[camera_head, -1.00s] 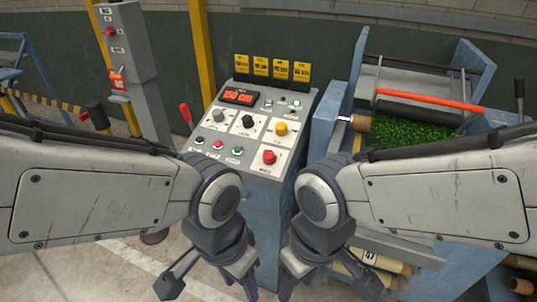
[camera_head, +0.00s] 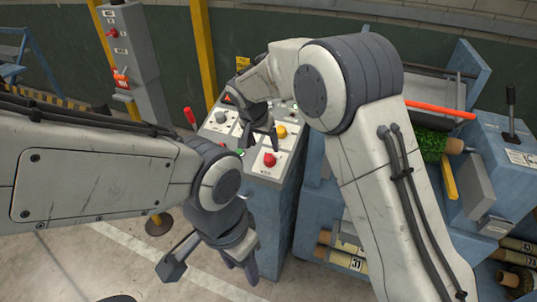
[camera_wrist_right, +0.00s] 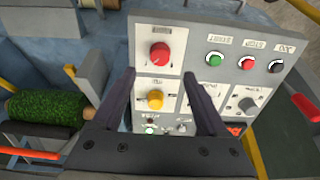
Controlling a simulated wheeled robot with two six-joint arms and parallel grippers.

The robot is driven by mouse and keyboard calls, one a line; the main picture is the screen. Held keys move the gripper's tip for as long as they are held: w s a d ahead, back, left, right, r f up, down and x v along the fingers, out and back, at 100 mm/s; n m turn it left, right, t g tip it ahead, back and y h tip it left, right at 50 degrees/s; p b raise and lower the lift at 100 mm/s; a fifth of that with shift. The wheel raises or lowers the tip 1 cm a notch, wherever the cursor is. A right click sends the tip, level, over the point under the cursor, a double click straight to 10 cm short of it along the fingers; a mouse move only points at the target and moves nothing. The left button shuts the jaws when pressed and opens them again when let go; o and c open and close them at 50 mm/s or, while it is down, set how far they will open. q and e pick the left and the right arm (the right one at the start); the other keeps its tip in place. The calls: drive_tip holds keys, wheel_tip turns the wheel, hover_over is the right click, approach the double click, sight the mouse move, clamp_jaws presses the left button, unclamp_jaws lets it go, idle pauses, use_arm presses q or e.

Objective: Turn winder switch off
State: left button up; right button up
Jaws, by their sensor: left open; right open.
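The grey control panel (camera_head: 270,176) carries a red knob (camera_head: 269,159), a yellow knob (camera_head: 280,131) and a grey knob (camera_head: 221,117). I cannot read the labels, so I cannot tell which control is the winder switch. My right gripper (camera_head: 260,143) is open and empty over the panel, hiding part of it. In the right wrist view the panel is upside down; the open fingers (camera_wrist_right: 160,78) frame the red knob (camera_wrist_right: 160,54) and yellow knob (camera_wrist_right: 155,98). Small switches (camera_wrist_right: 180,127) show beyond. My left gripper (camera_head: 242,266) is open and empty, low before the panel.
A blue machine frame (camera_head: 482,60) with a green turf roll (camera_head: 432,143) and an orange bar (camera_head: 440,109) stands right of the panel. A grey post box (camera_head: 128,45) stands at the left. A red-handled lever (camera_head: 189,115) rises at the panel's left edge.

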sight(268, 159)
drive_tip(key=p+x, duration=0.3)
drive_tip(key=x, duration=0.7)
drive_tip(key=shift+f, duration=0.15)
clamp_jaws()
